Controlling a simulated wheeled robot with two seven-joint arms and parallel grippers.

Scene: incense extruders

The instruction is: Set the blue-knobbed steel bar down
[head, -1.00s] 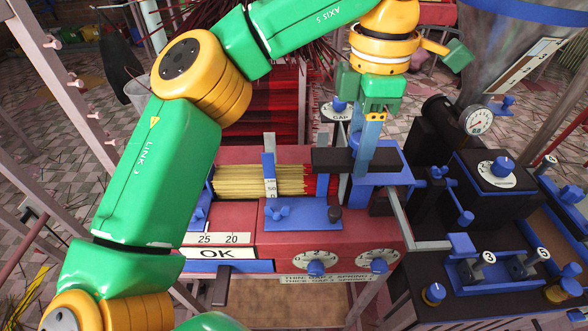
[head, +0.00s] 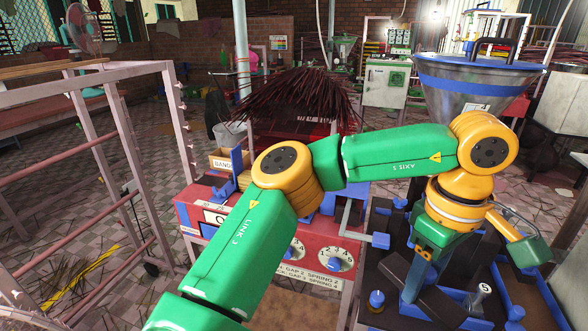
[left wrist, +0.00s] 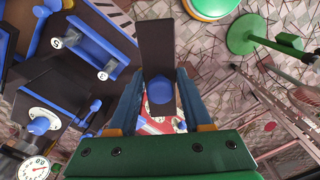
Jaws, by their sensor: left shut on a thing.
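The blue-knobbed steel bar shows in the left wrist view as a dark flat bar (left wrist: 156,42) with a blue knob (left wrist: 160,92). The knob sits between the two blue-grey fingers of my left gripper (left wrist: 159,105), which is shut on it. In the head view my left gripper (head: 411,284) points down over the dark and blue fixtures at the lower right. The bar's outline is hard to separate from the dark parts there, and I cannot tell whether it touches them. My right gripper is not in view.
A red machine with dials (head: 335,260) stands left of the gripper, partly hidden by my arm. A steel hopper with a blue rim (head: 475,90) rises behind the gripper. A blue holder with round number labels (left wrist: 85,50) shows left of the bar in the wrist view.

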